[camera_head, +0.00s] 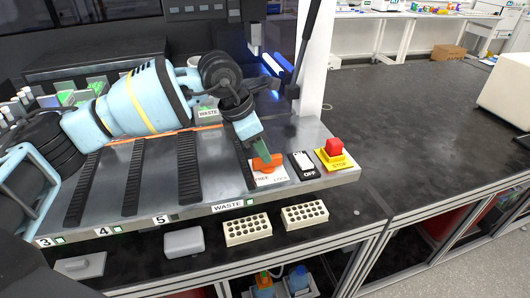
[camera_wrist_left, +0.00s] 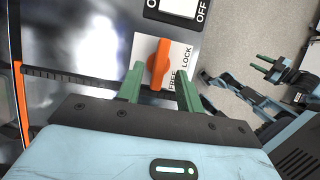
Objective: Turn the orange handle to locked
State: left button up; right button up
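The orange handle (camera_head: 267,162) sits on a white plate marked FREE and LOCK, at the front right of the grey machine panel. In the left wrist view the handle (camera_wrist_left: 158,66) stands between the two green fingertips of my left gripper (camera_wrist_left: 159,76), with a gap visible on the right side. The left gripper is open, reaching down over the handle; in the head view its fingers (camera_head: 260,146) partly cover it. The exact contact cannot be told. My right gripper (camera_wrist_left: 265,65) shows at the right of the left wrist view, away from the panel, its green fingers apart.
An ON/OFF switch (camera_head: 303,165) and a red stop button (camera_head: 334,147) on a yellow base sit just right of the handle. Black slotted rails (camera_head: 188,168) lie to the left. White tube racks (camera_head: 247,229) stand in front.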

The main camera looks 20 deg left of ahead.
pick_arm(q)
jog(key=shift+x, duration=1.3)
jog(key=shift+c, duration=0.5)
grip_shut()
